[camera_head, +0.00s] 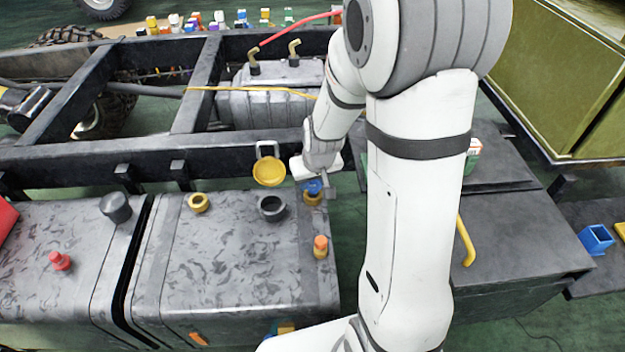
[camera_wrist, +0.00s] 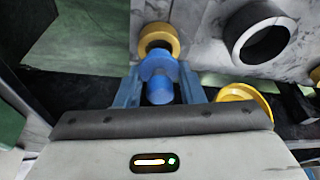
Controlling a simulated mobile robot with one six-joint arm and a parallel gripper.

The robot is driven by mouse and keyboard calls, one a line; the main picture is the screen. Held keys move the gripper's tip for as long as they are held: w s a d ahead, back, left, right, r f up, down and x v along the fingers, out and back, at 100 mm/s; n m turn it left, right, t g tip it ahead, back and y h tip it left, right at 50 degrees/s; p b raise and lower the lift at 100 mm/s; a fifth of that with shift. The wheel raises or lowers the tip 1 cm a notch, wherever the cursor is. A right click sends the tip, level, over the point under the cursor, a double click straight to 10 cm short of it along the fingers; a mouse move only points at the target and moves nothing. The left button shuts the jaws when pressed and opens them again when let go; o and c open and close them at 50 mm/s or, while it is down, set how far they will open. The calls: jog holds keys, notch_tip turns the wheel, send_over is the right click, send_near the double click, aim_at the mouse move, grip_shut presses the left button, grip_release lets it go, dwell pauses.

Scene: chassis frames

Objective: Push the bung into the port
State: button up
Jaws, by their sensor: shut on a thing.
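My gripper (camera_head: 318,188) is shut on a blue bung (camera_head: 313,186) near the right end of the grey tank. In the wrist view the bung (camera_wrist: 159,66) sits between the two blue fingers of my gripper (camera_wrist: 160,88), its wide flange facing away from the palm. Just beyond it is a yellow ring-shaped port (camera_wrist: 158,38) with a dark opening partly showing; it also shows in the head view (camera_head: 313,199), directly below the bung. The bung overlaps the near rim of the port in the wrist view. I cannot tell whether they touch.
The tank top (camera_head: 225,250) carries a black open ring (camera_head: 272,208), another yellow ring (camera_head: 197,202) and an orange-capped fitting (camera_head: 320,246). A yellow round cap (camera_head: 269,172) stands close left of my gripper. A dark frame rail (camera_head: 150,160) runs behind. A red knob (camera_head: 60,260) is at left.

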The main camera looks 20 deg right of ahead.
aim_at(316, 190)
jog(key=shift+f+b, duration=0.5)
jog(key=shift+f, duration=0.1)
jog(key=o, duration=1)
jog(key=shift+o, duration=0.2)
jog(key=p+v, duration=0.2)
jog(key=v, duration=0.6)
jog(key=shift+d, duration=0.1)
jog(key=s+r+p, duration=0.8)
jog(key=r, duration=0.5)
jog(key=s+r+p, duration=0.8)
jog(key=r, duration=0.5)
jog(key=shift+a+m+g, duration=0.3)
jog(key=shift+m+g, duration=0.1)
